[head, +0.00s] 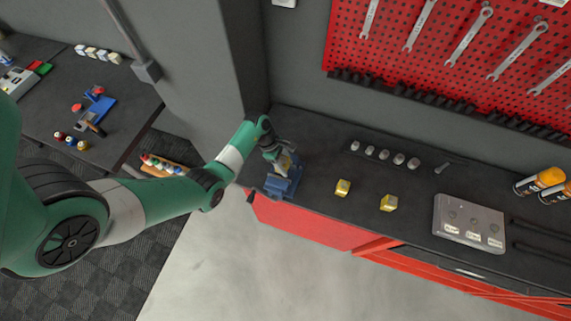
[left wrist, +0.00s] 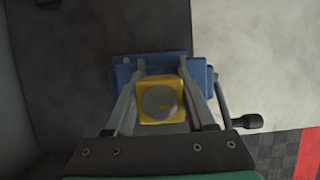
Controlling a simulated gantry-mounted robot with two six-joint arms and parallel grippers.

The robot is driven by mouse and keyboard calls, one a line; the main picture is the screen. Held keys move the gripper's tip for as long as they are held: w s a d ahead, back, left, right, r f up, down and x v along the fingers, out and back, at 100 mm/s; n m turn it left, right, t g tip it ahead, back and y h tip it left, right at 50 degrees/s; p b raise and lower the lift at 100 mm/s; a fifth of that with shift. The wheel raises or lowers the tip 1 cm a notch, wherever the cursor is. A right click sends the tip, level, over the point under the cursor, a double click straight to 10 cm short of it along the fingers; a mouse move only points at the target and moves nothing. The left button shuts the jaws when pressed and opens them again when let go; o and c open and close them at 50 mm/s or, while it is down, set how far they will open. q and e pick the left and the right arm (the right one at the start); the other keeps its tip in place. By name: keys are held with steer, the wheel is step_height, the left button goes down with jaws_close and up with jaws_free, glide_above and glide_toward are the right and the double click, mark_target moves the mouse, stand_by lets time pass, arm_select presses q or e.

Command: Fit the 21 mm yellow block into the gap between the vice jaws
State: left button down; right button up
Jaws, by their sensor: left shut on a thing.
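The blue vice (head: 283,186) stands at the left end of the black bench, by the front edge. My left gripper (head: 284,162) is over it, pointing down. In the left wrist view, my left gripper (left wrist: 162,98) is shut on a yellow block (left wrist: 145,113) with a round grey face on top. The blue vice (left wrist: 198,72) lies beneath and around the block in that view, with its handle out to the right. The fingers hide the block's sides and the jaw gap, so I cannot tell how deep the block sits. My right gripper is out of view.
Two other yellow blocks (head: 342,187) (head: 388,203) stand on the bench right of the vice. Several small silvery pieces (head: 384,155) line up behind them. A wall stands close behind my left gripper.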

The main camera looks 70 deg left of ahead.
mark_target(286, 161)
arm_select(q)
steer(key=shift+f+b, duration=0.55)
steer(key=shift+f, duration=0.15)
steer(key=shift+f, duration=0.15)
stand_by(0.3)
steer(key=shift+c, duration=0.8)
jaws_free()
steer(key=shift+s+f, duration=0.1)
steer(key=shift+s, duration=0.05)
steer(key=c, duration=0.4)
steer(key=shift+o, duration=1)
steer(key=shift+f, duration=0.1)
steer(key=shift+o, duration=0.4)
steer(key=shift+r+p, duration=0.45)
step_height(286, 161, up, 7)
steer(key=p, duration=0.6)
steer(key=shift+f+p, duration=0.15)
steer(key=shift+p, duration=0.25)
